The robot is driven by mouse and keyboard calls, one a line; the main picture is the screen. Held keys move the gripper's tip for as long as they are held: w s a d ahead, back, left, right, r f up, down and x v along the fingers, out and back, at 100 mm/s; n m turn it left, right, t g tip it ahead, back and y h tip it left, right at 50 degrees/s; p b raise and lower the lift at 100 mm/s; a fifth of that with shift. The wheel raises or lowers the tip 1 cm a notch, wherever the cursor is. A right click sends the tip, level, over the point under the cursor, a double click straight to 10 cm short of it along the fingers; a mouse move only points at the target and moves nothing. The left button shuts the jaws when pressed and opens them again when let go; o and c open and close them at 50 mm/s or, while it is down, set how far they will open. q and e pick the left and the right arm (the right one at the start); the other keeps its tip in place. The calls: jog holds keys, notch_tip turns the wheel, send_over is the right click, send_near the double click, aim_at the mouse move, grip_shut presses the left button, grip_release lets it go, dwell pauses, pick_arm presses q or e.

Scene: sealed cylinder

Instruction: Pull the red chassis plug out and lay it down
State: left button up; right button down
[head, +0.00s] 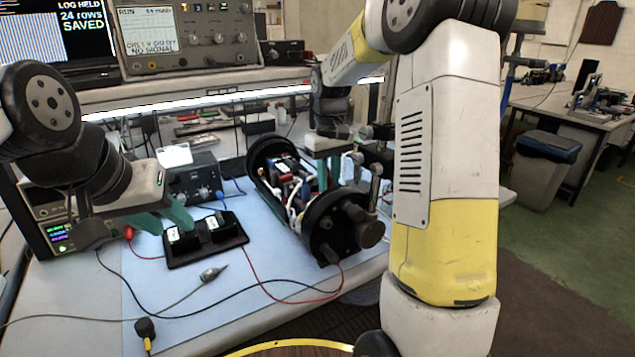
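A small red plug (129,233) shows at the lower front of the dark instrument at the left, with a red lead running from it. My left gripper (170,221) has teal fingers spread apart, just right of the plug, close behind a white-labelled black block (175,240). I cannot tell whether they touch the block. The black open-sided cylinder (323,222) lies on the blue mat with wiring and boards exposed. My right gripper (322,165) reaches down over its opening; its fingertips are partly hidden, so its opening cannot be told.
A black tray (207,257) holds two labelled blocks. Red and black leads and a probe (211,273) lie across the blue mat (185,315). A small dark supply box (194,180) stands behind. My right arm hides the right side.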

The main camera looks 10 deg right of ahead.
aim_at(329, 178)
dwell(0.7)
jog(key=shift+r, duration=3)
